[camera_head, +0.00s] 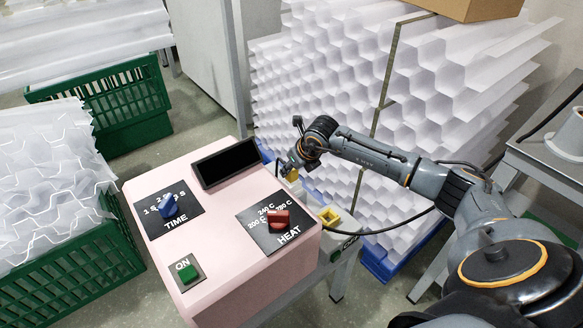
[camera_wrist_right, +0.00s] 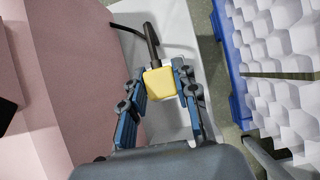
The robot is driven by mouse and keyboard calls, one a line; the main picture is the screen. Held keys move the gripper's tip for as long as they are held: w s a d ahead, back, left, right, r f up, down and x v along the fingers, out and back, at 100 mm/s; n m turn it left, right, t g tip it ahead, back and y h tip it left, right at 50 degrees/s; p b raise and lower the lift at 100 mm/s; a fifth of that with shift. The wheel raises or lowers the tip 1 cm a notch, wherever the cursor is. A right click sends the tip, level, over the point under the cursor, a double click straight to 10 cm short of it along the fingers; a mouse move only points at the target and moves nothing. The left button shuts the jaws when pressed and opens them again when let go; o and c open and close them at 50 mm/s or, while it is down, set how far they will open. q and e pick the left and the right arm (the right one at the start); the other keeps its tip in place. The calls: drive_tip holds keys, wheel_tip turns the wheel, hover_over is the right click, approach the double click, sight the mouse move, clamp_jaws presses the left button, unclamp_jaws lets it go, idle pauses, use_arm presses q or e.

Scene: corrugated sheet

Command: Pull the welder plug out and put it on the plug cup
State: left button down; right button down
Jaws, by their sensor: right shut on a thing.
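The pink welder box (camera_head: 240,285) stands in the middle of the head view. My right gripper (camera_head: 291,166) reaches down at its far right side. In the right wrist view my right gripper (camera_wrist_right: 162,88) is shut on the yellow welder plug (camera_wrist_right: 159,83), with a finger on either side. A dark stem and black cable (camera_wrist_right: 150,38) run from the plug's far end. A yellow square piece with an open top (camera_head: 329,216) sits at the box's right side; I cannot tell if it is the plug cup. My left gripper is not in view.
A stack of white corrugated sheets (camera_head: 330,90) stands close behind my right arm. A black cable (camera_head: 400,225) curves right of the box. A grey table (camera_head: 550,160) with a white round object (camera_head: 572,135) is at right. Green crates (camera_head: 85,265) stand at left.

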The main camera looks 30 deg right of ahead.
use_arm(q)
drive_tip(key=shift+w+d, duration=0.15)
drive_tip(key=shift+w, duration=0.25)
use_arm(e)
drive_tip(key=shift+f, duration=0.2)
drive_tip(key=c, duration=0.9)
unclamp_jaws()
drive_tip(key=shift+c, duration=0.2)
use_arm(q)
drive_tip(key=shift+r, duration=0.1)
use_arm(e)
drive_tip(key=v, duration=1.2)
drive_tip(key=shift+w, duration=0.1)
